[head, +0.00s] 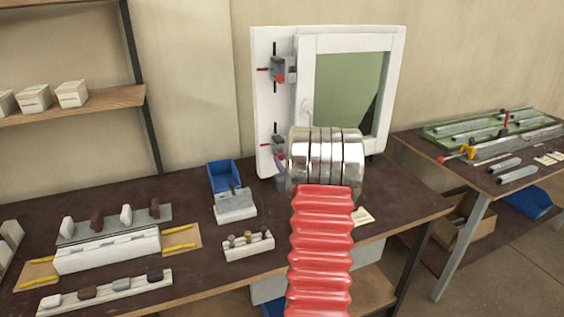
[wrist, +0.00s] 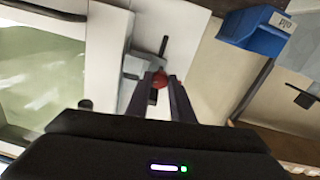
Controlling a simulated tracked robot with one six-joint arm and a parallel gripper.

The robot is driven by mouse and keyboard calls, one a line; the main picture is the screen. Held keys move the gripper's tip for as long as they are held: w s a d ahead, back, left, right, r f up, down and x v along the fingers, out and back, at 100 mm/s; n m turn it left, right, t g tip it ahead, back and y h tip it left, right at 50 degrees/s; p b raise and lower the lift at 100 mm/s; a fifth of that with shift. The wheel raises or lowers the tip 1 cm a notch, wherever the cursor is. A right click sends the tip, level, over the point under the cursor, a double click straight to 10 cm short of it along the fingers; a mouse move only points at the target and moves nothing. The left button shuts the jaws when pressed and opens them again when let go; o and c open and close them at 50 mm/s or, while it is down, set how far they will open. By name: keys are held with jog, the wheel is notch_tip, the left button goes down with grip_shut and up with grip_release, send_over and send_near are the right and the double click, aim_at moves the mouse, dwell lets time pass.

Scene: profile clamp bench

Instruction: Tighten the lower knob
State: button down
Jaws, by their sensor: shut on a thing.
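The white window frame (head: 399,78) stands upright on a white backing board at the back of the bench. Two clamps sit on its left side. The upper clamp (head: 278,67) has a red knob (head: 281,79). The lower clamp (head: 278,143) is partly hidden behind my arm in the head view. In the wrist view the lower red knob (wrist: 160,79) sits between the fingertips of my gripper (wrist: 160,86), which is shut on it. The grey lower clamp body (wrist: 136,66) is just beyond. How far the knob is turned cannot be told.
A blue bin (head: 223,174) stands left of the frame, with a grey-white block (head: 235,207) in front. A small rack (head: 249,246) and a long white fixture (head: 108,250) lie further forward and left. A second table (head: 470,172) with metal profiles stands at right.

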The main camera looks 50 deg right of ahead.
jog(key=shift+a+m, duration=0.1)
jog(key=shift+m, duration=0.2)
jog(key=m, duration=0.3)
jog(key=shift+r+m, duration=0.1)
jog(key=shift+m, duration=2.2)
jog(key=c, duration=1.6)
grip_release()
jog(key=shift+o, duration=0.2)
jog(key=v, duration=1.3)
jog(key=shift+s, duration=0.4)
